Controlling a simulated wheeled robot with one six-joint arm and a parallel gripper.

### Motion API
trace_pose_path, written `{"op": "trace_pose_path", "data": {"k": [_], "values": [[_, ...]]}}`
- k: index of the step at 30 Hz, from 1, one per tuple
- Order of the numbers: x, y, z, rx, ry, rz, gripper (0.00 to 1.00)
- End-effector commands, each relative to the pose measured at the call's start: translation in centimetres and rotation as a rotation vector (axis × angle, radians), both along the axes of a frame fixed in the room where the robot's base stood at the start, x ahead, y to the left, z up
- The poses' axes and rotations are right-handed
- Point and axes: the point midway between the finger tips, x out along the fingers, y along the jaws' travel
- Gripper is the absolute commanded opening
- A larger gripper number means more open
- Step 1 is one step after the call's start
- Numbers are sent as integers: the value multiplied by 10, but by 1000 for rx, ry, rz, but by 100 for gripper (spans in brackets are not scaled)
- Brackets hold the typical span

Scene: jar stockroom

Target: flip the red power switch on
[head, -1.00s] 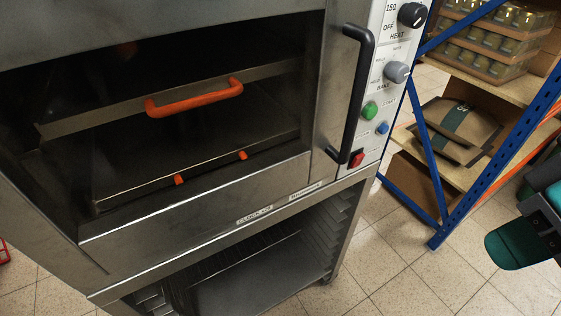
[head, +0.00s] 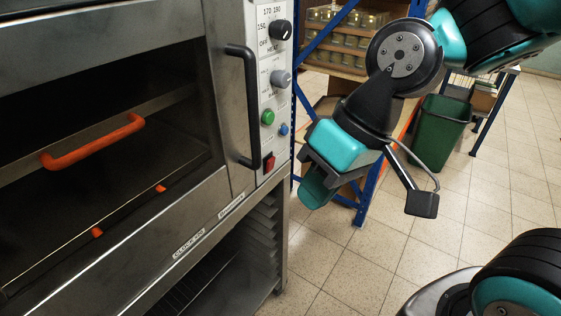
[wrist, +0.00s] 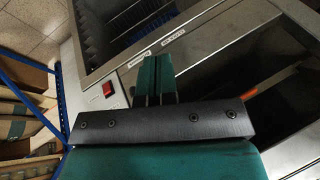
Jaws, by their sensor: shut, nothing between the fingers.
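The red power switch (head: 269,163) is at the bottom of the oven's control panel, below the green and blue buttons. It also shows in the wrist view (wrist: 107,89), left of my fingers. My gripper (wrist: 153,62) is shut and empty, its two teal fingers side by side. In the head view my gripper (head: 312,190) hangs to the right of the panel, apart from the switch. Which way the switch is set cannot be told.
The oven's black door handle (head: 252,105) stands out just left of the panel. Above the switch are a green button (head: 267,117), a blue button (head: 283,129) and two knobs. A blue shelf rack (head: 364,200) stands behind my arm.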

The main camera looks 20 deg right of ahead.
Motion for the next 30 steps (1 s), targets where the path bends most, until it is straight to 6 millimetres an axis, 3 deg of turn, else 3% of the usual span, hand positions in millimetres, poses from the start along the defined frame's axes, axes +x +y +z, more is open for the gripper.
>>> {"op": "trace_pose_path", "data": {"k": [1,6,9,12,18,30], "values": [[21,-4,-16,50,26,-111,0],[98,-32,-60,288,72,-573,0],[133,-61,-83,418,86,-834,0],[155,-89,-100,515,90,-1039,0],[171,-117,-114,602,85,-1215,0],[174,-115,-116,601,84,-1215,0]]}}
